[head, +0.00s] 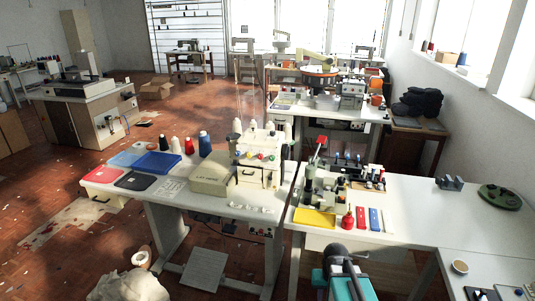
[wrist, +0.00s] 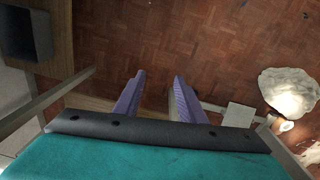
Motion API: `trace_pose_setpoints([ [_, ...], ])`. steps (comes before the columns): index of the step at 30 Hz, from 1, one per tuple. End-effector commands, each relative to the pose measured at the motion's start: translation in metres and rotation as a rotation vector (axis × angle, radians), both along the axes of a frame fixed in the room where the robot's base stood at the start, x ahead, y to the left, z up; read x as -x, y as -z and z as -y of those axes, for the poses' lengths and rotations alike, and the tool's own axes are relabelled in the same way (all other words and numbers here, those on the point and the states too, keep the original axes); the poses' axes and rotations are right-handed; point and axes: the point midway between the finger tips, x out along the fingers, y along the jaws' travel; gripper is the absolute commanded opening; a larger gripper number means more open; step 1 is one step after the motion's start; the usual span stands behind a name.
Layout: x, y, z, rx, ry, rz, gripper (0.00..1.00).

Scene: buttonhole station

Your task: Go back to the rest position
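My gripper (wrist: 159,76) shows in the wrist view with two purple fingers apart and only the brown parquet floor seen between them. It holds nothing. In the head view, a teal and black part of my arm (head: 340,270) shows at the bottom edge, in front of the white workbench. The gripper's fingers cannot be made out there.
Pale crumpled bags (head: 128,287) lie on the floor. Open floor (head: 60,270) lies at left.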

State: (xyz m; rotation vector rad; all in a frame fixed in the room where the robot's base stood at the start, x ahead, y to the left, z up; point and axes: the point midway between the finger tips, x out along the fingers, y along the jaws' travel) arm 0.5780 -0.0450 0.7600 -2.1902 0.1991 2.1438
Motion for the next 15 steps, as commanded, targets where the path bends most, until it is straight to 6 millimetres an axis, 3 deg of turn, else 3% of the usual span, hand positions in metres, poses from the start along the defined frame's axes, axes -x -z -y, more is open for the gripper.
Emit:
trace_pose_setpoints([
  [8, 0.025, 0.014, -0.051, -0.044, -0.155, -0.017, 0.37],
  [15, 0.050, 0.059, -0.047, -0.046, -0.145, -0.081, 0.37],
])
